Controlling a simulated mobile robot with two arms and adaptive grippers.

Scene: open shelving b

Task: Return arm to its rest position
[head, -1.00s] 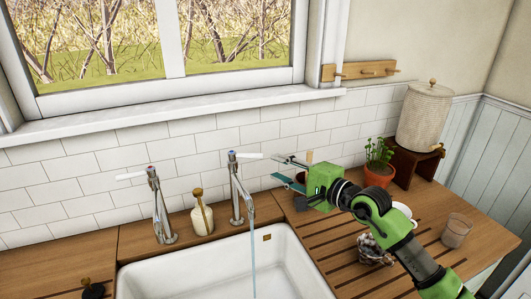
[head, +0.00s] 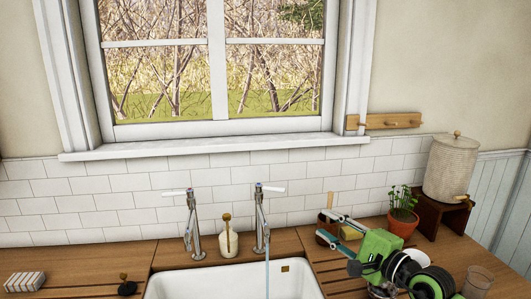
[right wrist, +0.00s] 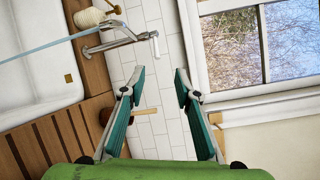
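My right gripper (head: 324,227) is open and empty, to the right of the right tap in the head view. Its teal fingers (right wrist: 159,76) stand apart in the right wrist view, with only wall tiles between the tips. The right tap (head: 262,222) has a white lever; it also shows in the right wrist view (right wrist: 118,40), apart from the fingers. A thin bluish stream (head: 267,272) runs below its spout. My green right arm lies low at the right, over the wooden counter. My left gripper is not in view.
The white sink (head: 190,284) is at lower middle. A second tap (head: 192,225) and a soap bottle (head: 228,238) stand behind it. A potted plant (head: 403,215), a beige dispenser (head: 451,168) and a glass (head: 477,281) stand near my right arm. A small pot (head: 325,236) is partly hidden by the gripper.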

